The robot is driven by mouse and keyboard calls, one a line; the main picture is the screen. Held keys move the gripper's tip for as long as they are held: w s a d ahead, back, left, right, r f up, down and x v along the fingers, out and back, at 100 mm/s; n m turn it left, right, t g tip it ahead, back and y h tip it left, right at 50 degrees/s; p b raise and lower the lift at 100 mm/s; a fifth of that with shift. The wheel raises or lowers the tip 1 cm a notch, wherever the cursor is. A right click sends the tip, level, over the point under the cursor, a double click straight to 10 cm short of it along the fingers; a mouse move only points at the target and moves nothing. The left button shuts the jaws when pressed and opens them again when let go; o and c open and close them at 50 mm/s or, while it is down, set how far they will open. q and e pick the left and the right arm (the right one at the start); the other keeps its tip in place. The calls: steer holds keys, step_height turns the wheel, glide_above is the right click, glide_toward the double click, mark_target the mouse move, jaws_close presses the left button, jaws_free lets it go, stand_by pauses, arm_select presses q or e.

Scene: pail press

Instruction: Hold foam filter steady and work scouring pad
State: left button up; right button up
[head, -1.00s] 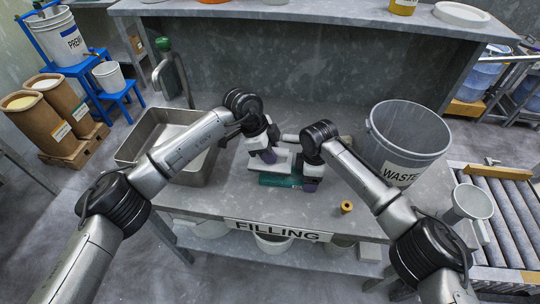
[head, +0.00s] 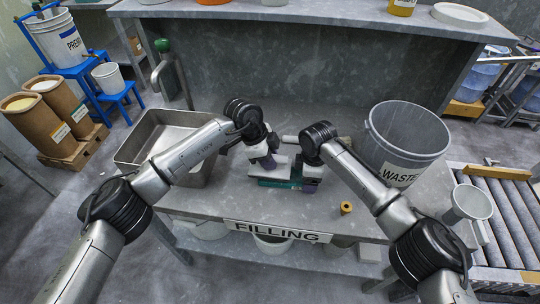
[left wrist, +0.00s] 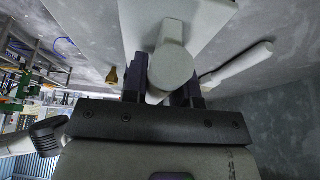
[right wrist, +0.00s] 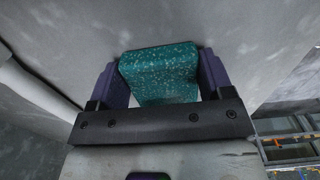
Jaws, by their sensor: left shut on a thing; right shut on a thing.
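A teal speckled block, by its looks the foam filter (head: 277,184), lies on the bench. My right gripper (head: 309,186) is shut on its right end; the right wrist view shows the block (right wrist: 160,75) between the purple fingers. A white flat piece with a round knob, which I take for the scouring pad (head: 272,172), sits at the teal block's rear edge. My left gripper (head: 267,164) is shut on the knob, seen in the left wrist view (left wrist: 172,65). Whether the two pieces touch is hidden.
A metal tray (head: 128,153) stands left and a grey WASTE bin (head: 404,160) right. A small yellow-brown fitting (head: 346,208) sits near the front edge. A white-handled tool (left wrist: 240,62) lies behind the grippers. The bench front is mostly clear.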

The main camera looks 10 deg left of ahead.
arm_select(q)
steer(key=shift+f, duration=0.85)
stand_by(0.4)
steer(key=shift+r, duration=0.15)
steer(key=shift+d, duration=0.1)
steer(key=shift+d, duration=0.9)
steer(key=shift+a, duration=0.15)
steer(key=shift+a, duration=0.85)
steer(key=shift+d, duration=0.2)
steer(key=shift+d+f, duration=0.25)
steer(key=shift+d, duration=0.55)
